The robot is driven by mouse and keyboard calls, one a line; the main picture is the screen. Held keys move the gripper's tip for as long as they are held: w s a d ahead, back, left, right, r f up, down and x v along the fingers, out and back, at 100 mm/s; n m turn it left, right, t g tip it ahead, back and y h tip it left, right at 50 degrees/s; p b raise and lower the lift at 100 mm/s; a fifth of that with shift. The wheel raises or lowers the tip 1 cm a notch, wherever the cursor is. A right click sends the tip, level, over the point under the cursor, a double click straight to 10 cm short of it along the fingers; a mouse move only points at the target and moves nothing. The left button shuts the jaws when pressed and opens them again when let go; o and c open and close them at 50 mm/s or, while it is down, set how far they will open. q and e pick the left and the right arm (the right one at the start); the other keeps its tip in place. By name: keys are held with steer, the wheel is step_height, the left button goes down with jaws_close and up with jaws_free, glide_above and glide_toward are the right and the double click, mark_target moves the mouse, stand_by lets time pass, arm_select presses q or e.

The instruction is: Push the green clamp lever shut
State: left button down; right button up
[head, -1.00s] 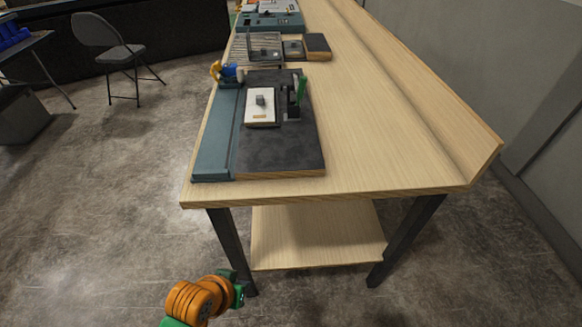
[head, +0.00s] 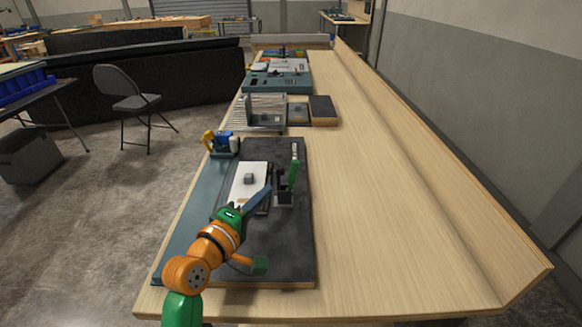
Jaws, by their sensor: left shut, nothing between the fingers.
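The green clamp lever (head: 293,170) stands upright on its dark clamp base (head: 284,194), on the right part of a black board (head: 286,245). My left arm reaches in from the lower left over the board. My left gripper (head: 267,190) is shut and empty; its blue-grey fingers point up and right, a little left of the clamp base. I cannot tell whether the fingertips touch the clamp. A white plate (head: 247,178) with a small grey block (head: 250,178) lies left of the clamp, partly hidden by the gripper. My right gripper is not in view.
A blue and yellow device (head: 222,143) stands at the board's far left corner. Farther back are a ribbed metal fixture (head: 262,112), a dark block (head: 322,110) and a teal console (head: 277,80). The bench top right of the board is clear, with a raised ledge along its right edge.

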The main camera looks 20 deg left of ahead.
mark_target(294, 177)
arm_select(q)
steer(key=w+d, duration=0.1)
steer(key=w, duration=0.6)
steer(key=shift+d, duration=0.2)
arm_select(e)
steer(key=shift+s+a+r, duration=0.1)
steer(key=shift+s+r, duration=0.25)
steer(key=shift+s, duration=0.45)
arm_select(q)
steer(key=shift+w+f, duration=0.1)
steer(key=shift+w, duration=0.1)
